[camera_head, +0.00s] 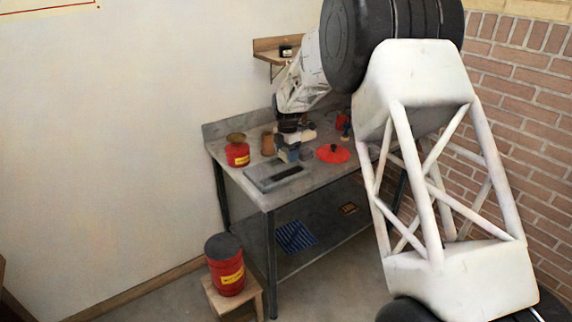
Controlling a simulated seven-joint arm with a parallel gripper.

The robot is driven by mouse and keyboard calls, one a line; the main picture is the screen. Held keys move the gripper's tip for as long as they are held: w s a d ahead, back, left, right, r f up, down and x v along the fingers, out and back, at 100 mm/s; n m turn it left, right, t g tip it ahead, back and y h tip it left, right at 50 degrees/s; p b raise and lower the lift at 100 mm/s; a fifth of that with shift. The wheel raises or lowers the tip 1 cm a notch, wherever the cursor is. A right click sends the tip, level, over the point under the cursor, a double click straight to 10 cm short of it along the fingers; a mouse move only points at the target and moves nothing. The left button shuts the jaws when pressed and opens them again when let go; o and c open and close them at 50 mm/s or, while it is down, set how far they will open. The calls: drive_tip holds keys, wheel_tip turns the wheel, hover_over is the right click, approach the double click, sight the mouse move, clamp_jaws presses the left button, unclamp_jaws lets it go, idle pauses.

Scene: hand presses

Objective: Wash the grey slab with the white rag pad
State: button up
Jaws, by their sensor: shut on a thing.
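The grey slab (264,184) lies flat near the front left edge of the workbench, with a darker patch on its top.
The metal workbench (226,161) also bears a red can (237,155), a brown cup (267,143), a red-orange lid-like thing (333,153) and a red object (342,121) at the back. A red drum (226,268) stands on a low wooden stool (216,301).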

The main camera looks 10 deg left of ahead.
drive_tip(key=w+r, duration=0.1)
drive_tip(key=w, duration=0.9)
drive_tip(key=shift+w, duration=0.4)
drive_tip(key=shift+a, duration=0.1)
